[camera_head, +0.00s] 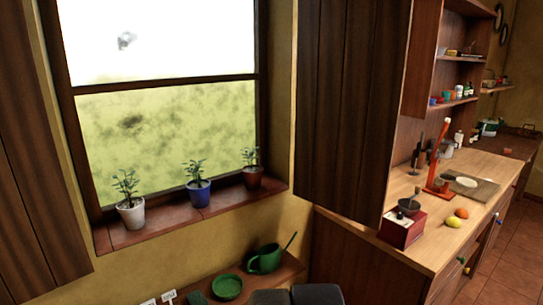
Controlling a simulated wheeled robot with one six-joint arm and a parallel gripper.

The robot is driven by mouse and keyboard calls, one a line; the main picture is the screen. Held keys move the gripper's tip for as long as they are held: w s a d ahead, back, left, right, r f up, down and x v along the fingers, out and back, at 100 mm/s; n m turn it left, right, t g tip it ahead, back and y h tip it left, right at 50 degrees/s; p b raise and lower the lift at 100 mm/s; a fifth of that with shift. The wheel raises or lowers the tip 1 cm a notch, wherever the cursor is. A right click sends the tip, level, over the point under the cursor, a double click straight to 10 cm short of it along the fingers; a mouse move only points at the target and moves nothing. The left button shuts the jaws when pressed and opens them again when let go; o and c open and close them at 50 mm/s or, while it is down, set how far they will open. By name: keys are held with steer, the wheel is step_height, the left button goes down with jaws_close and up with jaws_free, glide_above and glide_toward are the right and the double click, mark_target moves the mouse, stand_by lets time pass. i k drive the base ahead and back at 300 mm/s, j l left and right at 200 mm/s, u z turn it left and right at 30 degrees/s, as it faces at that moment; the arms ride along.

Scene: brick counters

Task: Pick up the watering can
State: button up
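The green watering can (264,260) stands on a low wooden shelf (286,268) below the window, near the shelf's right end. Its thin spout points up and to the right. A green bowl (227,288) is to its left and nearer to me. The can looks upright, and nothing touches it from above. No gripper fingers can be made out in this view. Two dark grey rounded shapes at the bottom edge, just below the can, look like parts of my own arm.
Three potted plants (200,191) stand on the windowsill (150,232) above the shelf. Small white labels (169,296) are at the shelf's left. An open dark shutter (345,110) hangs right of the window. A wooden counter (430,242) with a red box (402,229) is at right.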

mark_target(267, 257)
steer(key=j, duration=0.2)
steer(key=i+l+u, duration=0.15)
steer(key=i+u, duration=0.15)
steer(key=i, duration=0.2)
steer(key=i+l+u, duration=0.25)
steer(key=i, duration=0.3)
